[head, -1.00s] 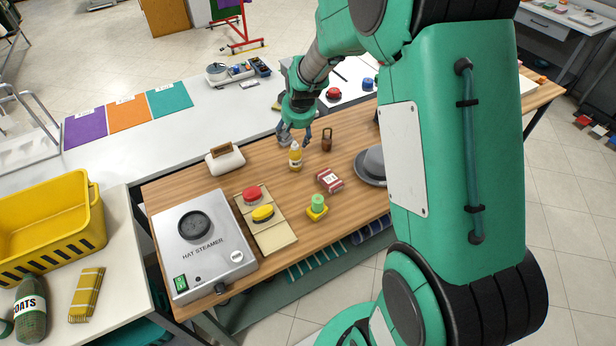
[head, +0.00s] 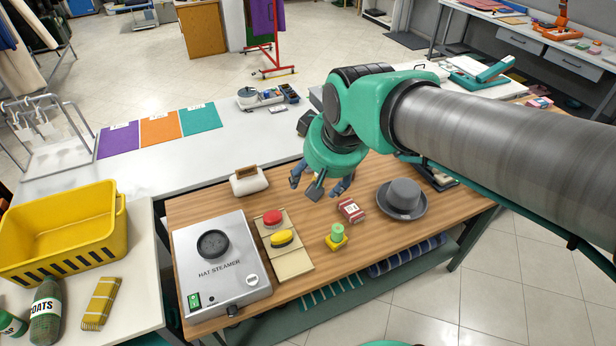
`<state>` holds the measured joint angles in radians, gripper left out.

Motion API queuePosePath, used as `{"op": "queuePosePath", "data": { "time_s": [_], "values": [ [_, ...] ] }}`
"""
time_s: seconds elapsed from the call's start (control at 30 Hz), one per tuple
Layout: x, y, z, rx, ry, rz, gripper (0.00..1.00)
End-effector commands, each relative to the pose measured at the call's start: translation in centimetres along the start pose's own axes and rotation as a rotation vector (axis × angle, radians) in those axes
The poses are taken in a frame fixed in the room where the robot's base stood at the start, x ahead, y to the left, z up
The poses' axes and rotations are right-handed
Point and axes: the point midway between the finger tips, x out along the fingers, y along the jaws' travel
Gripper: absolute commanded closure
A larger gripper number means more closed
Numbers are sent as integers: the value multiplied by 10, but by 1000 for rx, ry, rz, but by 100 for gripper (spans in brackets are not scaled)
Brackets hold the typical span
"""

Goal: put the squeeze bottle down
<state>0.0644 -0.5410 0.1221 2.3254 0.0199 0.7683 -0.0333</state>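My gripper (head: 320,188) hangs over the back middle of the wooden table (head: 210,202), in the head view, pointing down. Its blue-grey fingers are spread apart, with no object seen between them. The squeeze bottle, yellow with a pale tip in the earlier frame, does not show now; the gripper and wrist cover the area where it was. I cannot tell whether it touches the gripper.
A hat steamer (head: 222,264) and a button panel (head: 292,264) stand at front left.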

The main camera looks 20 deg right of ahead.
Motion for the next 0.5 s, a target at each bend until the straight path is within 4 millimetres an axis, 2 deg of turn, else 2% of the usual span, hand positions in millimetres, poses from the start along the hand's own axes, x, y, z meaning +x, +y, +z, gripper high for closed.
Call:
{"op": "queuePosePath", "data": {
  "time_s": [0.03, 0.1, 0.3, 0.5],
  "values": [
    [-12, -4, 13, -7, 10, -3, 36],
    [-25, -9, 32, -15, 13, -7, 36],
    [-49, -16, 74, -33, 22, -13, 36],
    [-58, -18, 93, -38, 25, -15, 36]
  ]
}}
